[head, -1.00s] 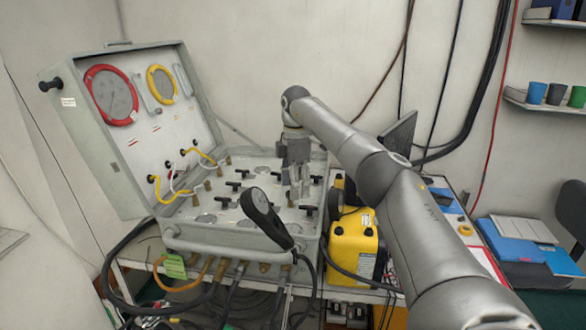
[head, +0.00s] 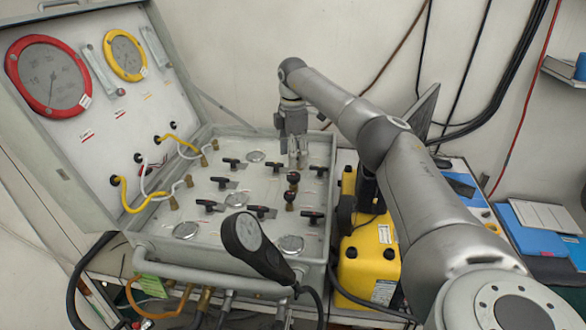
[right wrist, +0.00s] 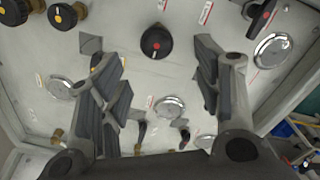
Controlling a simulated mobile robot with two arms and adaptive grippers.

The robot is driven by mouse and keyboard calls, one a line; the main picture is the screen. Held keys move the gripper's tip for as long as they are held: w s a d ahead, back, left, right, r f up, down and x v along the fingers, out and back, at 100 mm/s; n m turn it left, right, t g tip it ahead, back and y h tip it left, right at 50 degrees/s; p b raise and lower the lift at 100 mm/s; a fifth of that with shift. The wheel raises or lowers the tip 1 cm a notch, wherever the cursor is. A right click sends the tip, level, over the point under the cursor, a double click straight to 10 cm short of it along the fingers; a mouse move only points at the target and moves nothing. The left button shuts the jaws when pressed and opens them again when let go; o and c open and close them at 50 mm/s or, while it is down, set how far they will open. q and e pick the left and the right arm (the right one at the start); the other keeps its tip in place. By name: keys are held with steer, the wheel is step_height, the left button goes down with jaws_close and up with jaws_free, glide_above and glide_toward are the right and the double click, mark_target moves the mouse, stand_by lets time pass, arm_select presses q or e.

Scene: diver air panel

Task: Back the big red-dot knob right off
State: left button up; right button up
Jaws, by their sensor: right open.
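The black round knob with a red dot (right wrist: 156,42) stands on the pale panel in the right wrist view, ahead of and between the open fingers, with nothing touching it. My right gripper (right wrist: 166,72) is open and empty. In the head view my right gripper (head: 298,158) points down over the far right part of the panel (head: 235,180). My left gripper is out of view.
Two yellow-dot knobs (right wrist: 62,15) sit left of the red-dot knob, and a black lever handle (right wrist: 262,14) sits right. Several black T-handles (head: 263,211) cover the panel. A yellow case (head: 368,262) stands right.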

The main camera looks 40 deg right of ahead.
mark_target(293, 175)
step_height(293, 175, down, 4)
steer(key=shift+d+r+p, duration=0.15)
steer(key=shift+r+p, duration=0.1)
steer(key=shift+p, duration=0.15)
step_height(293, 175, down, 3)
steer(key=shift+w+f+p, duration=0.15)
steer(key=shift+p, duration=0.2)
steer(key=c, duration=1)
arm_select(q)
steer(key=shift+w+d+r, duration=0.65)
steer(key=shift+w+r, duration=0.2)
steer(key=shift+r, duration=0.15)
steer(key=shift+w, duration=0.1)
